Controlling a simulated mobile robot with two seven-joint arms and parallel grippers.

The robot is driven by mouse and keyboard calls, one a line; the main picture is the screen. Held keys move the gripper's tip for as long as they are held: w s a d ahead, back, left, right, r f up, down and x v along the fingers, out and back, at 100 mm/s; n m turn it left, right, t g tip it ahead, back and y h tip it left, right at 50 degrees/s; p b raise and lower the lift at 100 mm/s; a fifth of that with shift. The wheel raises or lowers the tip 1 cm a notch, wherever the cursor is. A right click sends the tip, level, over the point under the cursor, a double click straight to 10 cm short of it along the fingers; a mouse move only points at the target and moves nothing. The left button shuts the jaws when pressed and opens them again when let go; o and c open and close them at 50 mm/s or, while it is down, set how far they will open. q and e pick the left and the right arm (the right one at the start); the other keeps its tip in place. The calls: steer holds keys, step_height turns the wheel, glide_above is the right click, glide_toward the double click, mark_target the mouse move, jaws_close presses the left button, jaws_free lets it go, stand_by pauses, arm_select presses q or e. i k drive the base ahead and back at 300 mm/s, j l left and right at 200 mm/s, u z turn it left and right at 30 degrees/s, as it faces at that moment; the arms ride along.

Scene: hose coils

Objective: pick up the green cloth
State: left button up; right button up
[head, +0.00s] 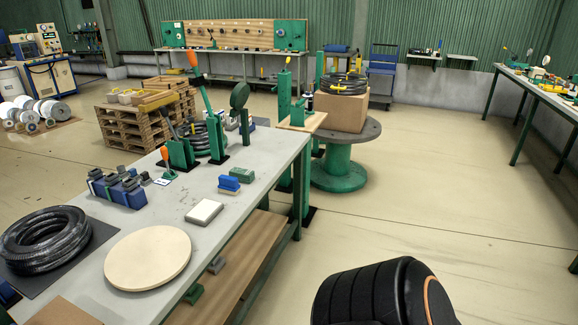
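I cannot make out a green cloth for sure in the head view. A small dark green item (193,293) lies on the wooden lower shelf under the near workbench; it is too small to tell whether it is cloth. A grey item (216,265) lies beside it. Neither of my grippers shows in the view. A black ribbed part with an orange ring, which looks like my own arm, fills the bottom right of centre.
The workbench (265,160) carries a black hose coil (46,240), a round pale board (148,257), a white block (204,212), blue blocks and green lever stands. A green spool (338,175) holds a carton (341,110). The floor to the right is clear.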

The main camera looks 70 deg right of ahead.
mark_target(244, 176)
steer(key=z, duration=1.9)
steer(key=u, duration=0.7)
steer(key=i+l+u, duration=0.1)
steer(key=l+u, duration=0.35)
steer(key=i+l+u, duration=0.1)
steer(key=l+u, duration=0.15)
steer(key=u, duration=0.25)
steer(key=l+u, duration=0.45)
steer(key=l, duration=0.85)
steer(key=k+l+u, duration=0.15)
steer(key=l, duration=0.75)
steer(key=k+l+u, duration=0.1)
steer(key=l, duration=0.35)
steer(key=k, duration=0.05)
